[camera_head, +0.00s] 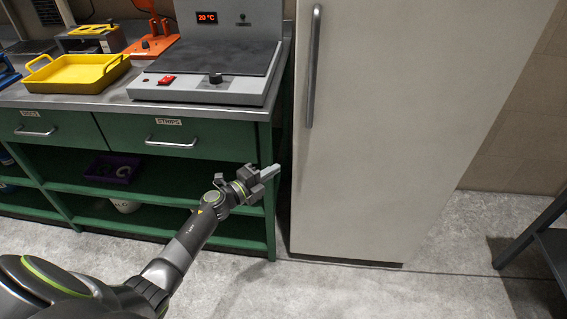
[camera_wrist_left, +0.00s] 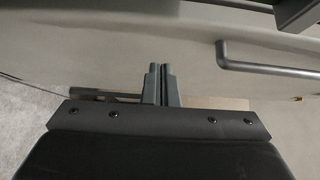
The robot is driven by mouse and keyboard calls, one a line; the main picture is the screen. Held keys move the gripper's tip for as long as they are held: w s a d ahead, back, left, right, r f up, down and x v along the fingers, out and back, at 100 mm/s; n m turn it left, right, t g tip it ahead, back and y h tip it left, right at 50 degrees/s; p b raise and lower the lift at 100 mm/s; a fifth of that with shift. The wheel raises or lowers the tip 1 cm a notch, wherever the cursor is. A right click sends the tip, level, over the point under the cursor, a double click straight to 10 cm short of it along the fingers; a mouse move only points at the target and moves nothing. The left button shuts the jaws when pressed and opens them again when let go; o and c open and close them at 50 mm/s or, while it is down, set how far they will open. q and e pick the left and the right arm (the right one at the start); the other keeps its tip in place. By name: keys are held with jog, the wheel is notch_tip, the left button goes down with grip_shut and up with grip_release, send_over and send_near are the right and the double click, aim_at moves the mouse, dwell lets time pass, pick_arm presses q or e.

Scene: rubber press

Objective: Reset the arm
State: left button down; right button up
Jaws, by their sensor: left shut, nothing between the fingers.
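My left gripper (camera_head: 270,172) is stretched forward in the head view, in front of the gap between the green workbench and the tall pale cabinet. Its fingers are shut with nothing between them. In the left wrist view the two fingertips (camera_wrist_left: 159,72) lie side by side, with the pale cabinet door and its grey handle (camera_wrist_left: 268,64) beyond. The gripper is apart from the handle. My right gripper is not in view.
The tall cabinet (camera_head: 400,120) stands closed, its vertical handle (camera_head: 313,65) near its left edge. The green workbench (camera_head: 75,130) holds a hot plate (camera_head: 210,88) reading 20 °C, a yellow tray (camera_head: 75,72) and an orange device (camera_head: 150,45). A purple bin (camera_head: 112,168) sits on a lower shelf.

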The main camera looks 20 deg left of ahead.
pick_arm(q)
jog(key=s+a+f+n+g+y+p, duration=0.2)
jog(key=s+a+f+n+g+y, duration=0.15)
jog(key=s+f+n, duration=0.65)
jog(key=s+a+f+n+g+y+p, duration=0.25)
jog(key=s+a+f+n+y, duration=0.2)
jog(key=s+f, duration=1)
jog(key=s+d+f+n+g+p, duration=0.1)
jog(key=s+d+f+n+g, duration=0.1)
jog(key=s, duration=0.8)
jog(key=s+d+f+n+g+p, duration=0.1)
jog(key=s+f+n+g, duration=0.3)
jog(key=s, duration=0.6)
jog(key=s+d+f+n+g+p, duration=0.1)
jog(key=s+d+f+n+g, duration=0.2)
jog(key=s+f, duration=0.3)
jog(key=s, duration=0.5)
jog(key=shift+d+f+y, duration=0.3)
jog(key=shift+d+f, duration=0.05)
jog(key=shift+f, duration=0.05)
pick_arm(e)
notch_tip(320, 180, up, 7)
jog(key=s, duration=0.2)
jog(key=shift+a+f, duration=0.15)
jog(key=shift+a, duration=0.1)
